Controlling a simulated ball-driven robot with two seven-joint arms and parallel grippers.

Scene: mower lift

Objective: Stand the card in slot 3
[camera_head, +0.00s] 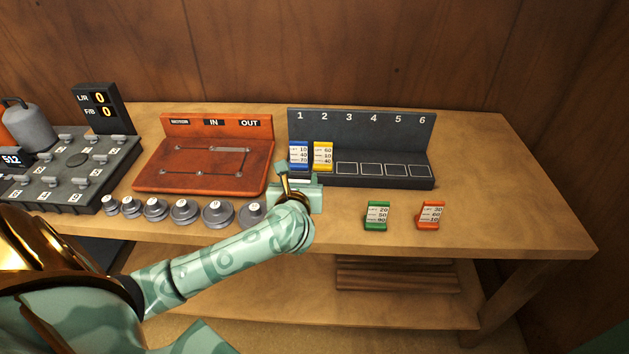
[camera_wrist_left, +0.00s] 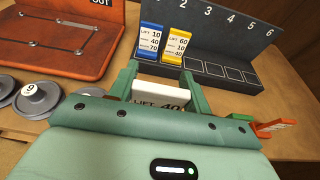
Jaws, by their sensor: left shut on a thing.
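My left gripper (camera_head: 298,184) is in front of the rack near slot 1. In the left wrist view its two green fingers (camera_wrist_left: 158,92) are shut on a card (camera_wrist_left: 158,88) with a pale top edge and partly hidden print reading "LIFT 40". The card's lower part is hidden by the gripper. The dark rack (camera_head: 362,130) is numbered 1 to 6. A blue card (camera_head: 299,155) stands in slot 1 and a yellow card (camera_head: 322,156) in slot 2. Slot 3 (camera_head: 346,170) is empty, as are slots 4 to 6. My right gripper is not in view.
A green card (camera_head: 376,216) and an orange card (camera_head: 430,215) stand on the table (camera_head: 500,190) at front right. Several grey weights (camera_head: 186,212) line the front left, before the orange board (camera_head: 205,165). The table's right end is clear.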

